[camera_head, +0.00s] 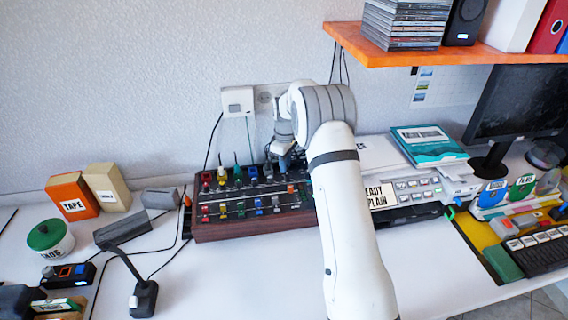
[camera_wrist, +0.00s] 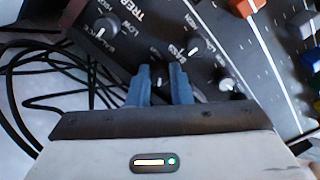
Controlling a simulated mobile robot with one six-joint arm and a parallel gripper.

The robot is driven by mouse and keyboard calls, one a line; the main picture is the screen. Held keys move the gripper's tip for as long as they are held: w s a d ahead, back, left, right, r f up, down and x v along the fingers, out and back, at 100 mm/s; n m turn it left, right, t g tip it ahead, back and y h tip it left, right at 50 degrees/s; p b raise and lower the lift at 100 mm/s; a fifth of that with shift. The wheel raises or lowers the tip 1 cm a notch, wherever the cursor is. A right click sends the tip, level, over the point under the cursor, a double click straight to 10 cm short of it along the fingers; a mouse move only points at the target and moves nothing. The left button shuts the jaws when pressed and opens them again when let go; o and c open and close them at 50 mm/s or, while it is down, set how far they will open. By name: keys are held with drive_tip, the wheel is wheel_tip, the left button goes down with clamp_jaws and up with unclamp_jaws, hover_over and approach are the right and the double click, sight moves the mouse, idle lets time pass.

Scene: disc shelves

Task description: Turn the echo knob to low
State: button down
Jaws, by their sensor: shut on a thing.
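The mixer (camera_head: 250,228), a dark panel with a wooden front and rows of coloured sliders and knobs, stands on the desk. My gripper (camera_head: 285,160) reaches down over its back right corner. In the wrist view its two blue fingers (camera_wrist: 161,80) are shut on a small dark knob, mostly hidden between them. I cannot read an echo label; the held knob's label is hidden. Labels reading BALANCE, TREB and BASS show nearby. The balance knob (camera_wrist: 105,28) is at upper left, and another dark knob (camera_wrist: 229,86) is just right of the fingers.
Black cables (camera_wrist: 50,85) lie beside the panel. Right of the mixer is a grey device with several buttons (camera_head: 415,190), with a teal box (camera_head: 428,145) behind it. An orange shelf (camera_head: 450,55) overhangs at upper right.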

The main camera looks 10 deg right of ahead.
drive_tip(key=c, duration=1.3)
unclamp_jaws()
drive_tip(key=shift+r, duration=0.15)
drive_tip(key=shift+d, duration=0.1)
drive_tip(key=shift+w+r+p, duration=0.1)
drive_tip(key=shift+r+p, duration=0.2)
drive_tip(key=shift+r, duration=0.15)
drive_tip(key=shift+a+r+p, duration=0.15)
drive_tip(key=shift+r+p, duration=0.9)
drive_tip(key=shift+r, duration=0.7)
drive_tip(key=shift+a+r+p, duration=0.1)
drive_tip(key=shift+r+p, duration=0.9)
drive_tip(key=shift+r, duration=0.7)
